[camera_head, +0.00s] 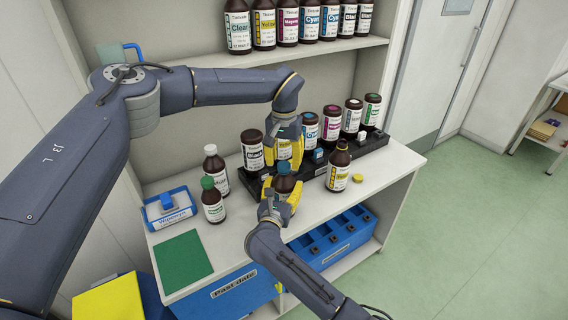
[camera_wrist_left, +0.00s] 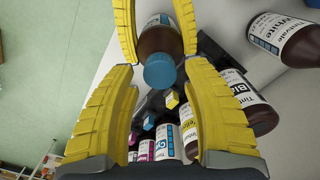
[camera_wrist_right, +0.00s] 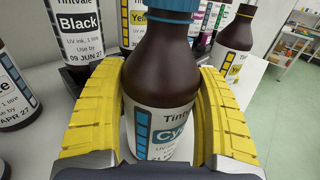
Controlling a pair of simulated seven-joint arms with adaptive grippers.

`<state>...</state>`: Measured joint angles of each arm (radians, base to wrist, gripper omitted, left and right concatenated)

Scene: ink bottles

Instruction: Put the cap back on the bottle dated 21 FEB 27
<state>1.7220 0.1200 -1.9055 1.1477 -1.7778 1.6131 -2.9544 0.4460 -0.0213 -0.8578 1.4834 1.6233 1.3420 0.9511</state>
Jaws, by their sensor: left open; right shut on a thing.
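My right gripper (camera_head: 281,192) is shut on a brown bottle with a Cyan label (camera_wrist_right: 165,130). My left gripper (camera_head: 286,158) is open just above, pointing down. In the left wrist view its yellow fingers are apart on either side of the cap. A Yellow bottle (camera_head: 339,168) stands uncapped to the right, its date unreadable. A yellow cap (camera_head: 357,178) lies on the counter beside it.
A black rack (camera_head: 372,143) with several bottles runs behind. Two capped bottles, one white-capped (camera_head: 215,168) and one green-capped (camera_head: 212,201), stand at left near a blue tray (camera_head: 168,206). A green mat (camera_head: 183,260) lies at front left. Blue bins (camera_head: 335,240) are below the counter.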

